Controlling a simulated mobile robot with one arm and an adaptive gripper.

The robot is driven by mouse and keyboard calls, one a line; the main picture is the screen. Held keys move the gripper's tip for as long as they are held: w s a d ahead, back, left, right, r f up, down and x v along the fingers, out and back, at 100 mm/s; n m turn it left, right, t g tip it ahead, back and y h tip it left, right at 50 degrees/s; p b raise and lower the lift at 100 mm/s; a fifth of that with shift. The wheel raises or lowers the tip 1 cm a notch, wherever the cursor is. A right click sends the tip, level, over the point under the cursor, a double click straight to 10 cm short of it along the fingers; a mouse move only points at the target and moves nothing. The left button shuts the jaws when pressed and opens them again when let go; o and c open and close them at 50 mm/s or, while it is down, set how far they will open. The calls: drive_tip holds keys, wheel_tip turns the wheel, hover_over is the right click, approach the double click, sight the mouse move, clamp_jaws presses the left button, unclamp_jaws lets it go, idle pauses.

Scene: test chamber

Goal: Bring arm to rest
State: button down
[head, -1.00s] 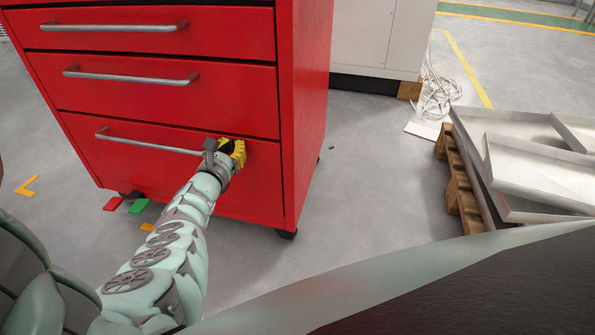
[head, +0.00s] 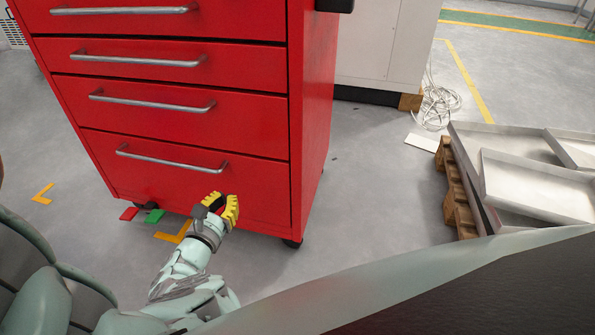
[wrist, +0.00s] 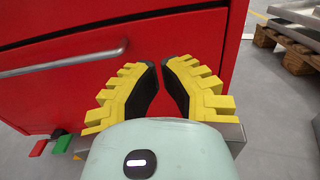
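My gripper (head: 222,205) has black-padded fingers with yellow ribbed backs. In the head view it is low in front of the bottom drawer (head: 262,198) of a red cabinet, clear of that drawer's grey bar handle (head: 172,160). In the wrist view my gripper (wrist: 158,65) holds nothing; its fingers lean in toward each other, with a narrow gap at the tips and red drawer face showing between them. The handle (wrist: 65,60) is to the left of the fingers there. The drawers in view look shut.
A pallet (head: 456,195) with metal trays (head: 535,187) stands at the right. A white cable coil (head: 437,105) lies by a light cabinet (head: 385,45). Red and green blocks (head: 153,216) lie at the red cabinet's foot. Grey floor (head: 375,175) is open between cabinet and pallet.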

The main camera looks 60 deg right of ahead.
drive_tip(key=shift+s+a, duration=0.15)
drive_tip(key=shift+a, duration=0.5)
drive_tip(key=shift+r+p, duration=0.1)
drive_tip(key=shift+p, duration=0.2)
